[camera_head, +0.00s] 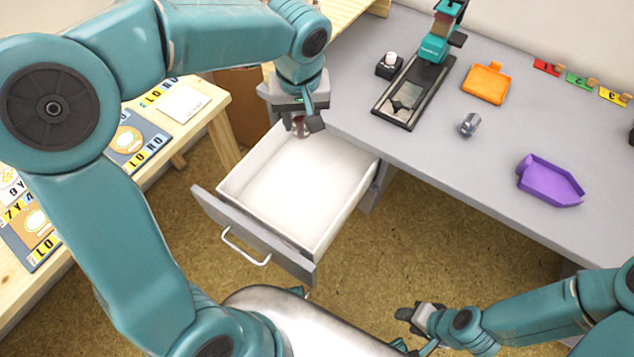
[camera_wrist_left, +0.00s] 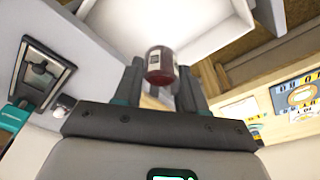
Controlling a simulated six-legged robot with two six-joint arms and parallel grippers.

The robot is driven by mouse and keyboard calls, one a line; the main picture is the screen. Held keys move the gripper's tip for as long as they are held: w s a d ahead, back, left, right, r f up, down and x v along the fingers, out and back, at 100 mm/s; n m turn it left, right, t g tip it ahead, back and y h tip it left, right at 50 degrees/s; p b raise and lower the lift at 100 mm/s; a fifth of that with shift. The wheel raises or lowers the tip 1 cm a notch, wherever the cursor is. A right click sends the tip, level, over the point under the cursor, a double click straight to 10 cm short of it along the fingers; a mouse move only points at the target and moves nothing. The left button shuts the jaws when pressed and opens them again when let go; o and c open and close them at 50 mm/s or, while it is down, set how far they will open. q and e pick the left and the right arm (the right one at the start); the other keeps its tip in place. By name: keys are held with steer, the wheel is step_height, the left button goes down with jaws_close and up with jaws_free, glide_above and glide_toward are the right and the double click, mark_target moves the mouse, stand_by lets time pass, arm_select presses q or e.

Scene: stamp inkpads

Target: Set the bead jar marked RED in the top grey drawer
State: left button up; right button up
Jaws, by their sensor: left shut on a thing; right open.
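My left gripper (camera_head: 304,120) is shut on a small bead jar with dark red contents (camera_wrist_left: 160,62). The jar has a label that I cannot read. In the head view the jar (camera_head: 299,128) is mostly hidden by the fingers. The gripper is at the back end of the grey drawer (camera_head: 238,222), over or just inside it; I cannot tell its exact height. The drawer is pulled out, and its white inside looks empty. In the left wrist view the drawer's white inside (camera_wrist_left: 190,25) lies beyond the jar. My right gripper (camera_head: 420,316) is open and empty at the lower right.
The grey desk (camera_head: 440,150) carries a teal microscope-like stand (camera_head: 436,48), an orange tray (camera_head: 487,83), a purple tray (camera_head: 549,181), a small metallic object (camera_head: 470,124) and coloured number tags. A wooden table with cards (camera_head: 135,140) stands left of the drawer.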

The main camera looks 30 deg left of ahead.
arm_select(q)
steer(key=n+b, duration=0.1)
steer(key=b, duration=0.6)
glide_above(299, 193)
step_height(299, 193, down, 6)
steer(key=shift+s+d+f+b, duration=0.15)
steer(key=shift+s+f+b, duration=0.15)
steer(key=shift+f+b, duration=0.15)
step_height(299, 193, down, 19)
steer(key=b, duration=0.6)
arm_select(e)
step_height(299, 193, down, 17)
arm_select(q)
steer(key=shift+f+b, duration=0.15)
steer(key=shift+b, duration=0.15)
arm_select(e)
steer(key=shift+d+f, duration=0.1)
arm_select(q)
steer(key=shift+f, duration=0.15)
steer(key=o, duration=1.1)
steer(key=shift+c, duration=0.2)
arm_select(e)
steer(key=shift+w, duration=0.1)
